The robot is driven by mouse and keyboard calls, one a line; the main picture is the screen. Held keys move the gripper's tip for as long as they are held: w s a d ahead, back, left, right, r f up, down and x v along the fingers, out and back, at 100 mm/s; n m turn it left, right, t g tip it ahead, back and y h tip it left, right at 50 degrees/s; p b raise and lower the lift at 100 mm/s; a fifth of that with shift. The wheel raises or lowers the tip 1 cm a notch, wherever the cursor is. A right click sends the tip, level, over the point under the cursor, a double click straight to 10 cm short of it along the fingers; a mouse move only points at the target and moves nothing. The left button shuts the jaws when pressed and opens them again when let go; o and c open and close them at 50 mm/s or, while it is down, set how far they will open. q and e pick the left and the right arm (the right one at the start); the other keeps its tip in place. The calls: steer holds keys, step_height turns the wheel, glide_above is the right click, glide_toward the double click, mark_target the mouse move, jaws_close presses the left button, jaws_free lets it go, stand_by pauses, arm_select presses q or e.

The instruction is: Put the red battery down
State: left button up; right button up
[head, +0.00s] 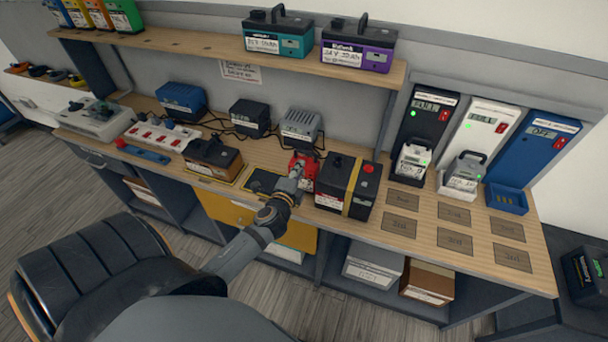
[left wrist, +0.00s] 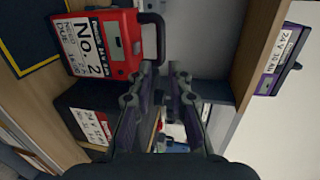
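The red battery (head: 303,167), with a white label reading No. 2, stands on the wooden bench between a dark yellow-edged mat (head: 262,181) and a black battery (head: 345,187). In the left wrist view the red battery (left wrist: 118,46) is at the upper left, its black handle (left wrist: 158,38) just beyond my fingertips. My left gripper (head: 298,168) is at the red battery's front side. In the left wrist view its fingers (left wrist: 165,70) stand apart with a gap between them. I cannot tell whether a finger touches the handle. My right gripper is not in view.
A brown-and-black battery (head: 212,158) stands left of the mat. Chargers (head: 250,117) and cables are behind. Three wall chargers (head: 487,133) stand at the right, with empty marked squares (head: 453,214) on the bench before them. A shelf (head: 215,48) overhangs the bench.

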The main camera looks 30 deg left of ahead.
mark_target(308, 153)
arm_select(q)
steer(key=p+x, duration=0.1)
steer(key=x, duration=0.4)
steer(key=shift+w, duration=0.3)
steer(key=x, duration=0.3)
steer(key=shift+w+p, duration=0.35)
steer(key=shift+w, duration=0.05)
steer(key=shift+w+a+f, duration=0.15)
steer(key=shift+w+f, duration=0.1)
steer(key=shift+w, duration=0.2)
steer(key=shift+s+r, duration=0.1)
steer(key=shift+s, duration=0.05)
jaws_close()
steer(key=shift+r, duration=0.1)
